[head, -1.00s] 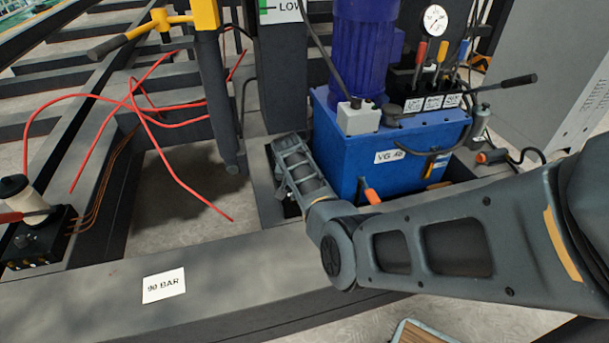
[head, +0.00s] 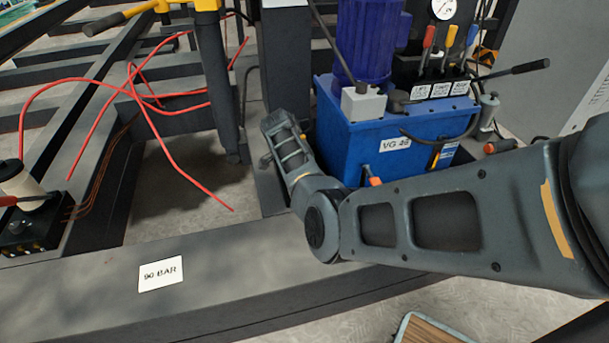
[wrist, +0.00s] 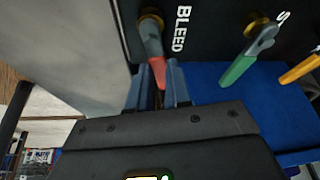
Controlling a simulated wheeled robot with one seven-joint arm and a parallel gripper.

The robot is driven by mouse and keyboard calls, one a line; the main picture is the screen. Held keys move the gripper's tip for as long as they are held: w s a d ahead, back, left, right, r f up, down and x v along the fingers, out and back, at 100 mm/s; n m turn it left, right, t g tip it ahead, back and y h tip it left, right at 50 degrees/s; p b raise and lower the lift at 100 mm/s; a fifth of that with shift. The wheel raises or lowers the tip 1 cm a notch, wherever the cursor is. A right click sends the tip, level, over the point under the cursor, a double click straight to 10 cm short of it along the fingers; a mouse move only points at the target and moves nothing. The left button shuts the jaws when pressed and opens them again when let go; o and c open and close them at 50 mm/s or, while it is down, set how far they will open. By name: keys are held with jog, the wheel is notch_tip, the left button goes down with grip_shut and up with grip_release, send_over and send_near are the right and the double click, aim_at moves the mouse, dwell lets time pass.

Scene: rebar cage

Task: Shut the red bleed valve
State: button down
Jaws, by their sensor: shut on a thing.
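In the head view my arm reaches towards the left side of the blue power unit (head: 400,133). My fingers and the bleed lever are hidden there.
A green lever (wrist: 250,55) and a yellow lever (wrist: 300,69) sit to the right of the bleed lever. A dark beam with a 90 BAR label (head: 160,274) runs across the front. Red hoses (head: 150,115) lie loose at left. A pressure gauge (head: 445,8) stands behind.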

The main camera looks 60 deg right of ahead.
jog(key=shift+s+a+m+g+y+b, duration=0.15)
jog(key=shift+m+g+b, duration=0.1)
jog(key=shift+m, duration=0.3)
jog(key=shift+s+a+m+g+y+b, duration=0.1)
jog(key=shift+m+g+y+b, duration=0.1)
jog(key=shift+m, duration=0.35)
jog(key=c, duration=1)
grip_release()
jog(key=shift+c, duration=0.2)
jog(key=p+v, duration=0.2)
jog(key=v, duration=0.5)
jog(key=shift+a+r+p, duration=0.1)
jog(key=shift+r+p, duration=0.25)
jog(key=shift+p, duration=0.05)
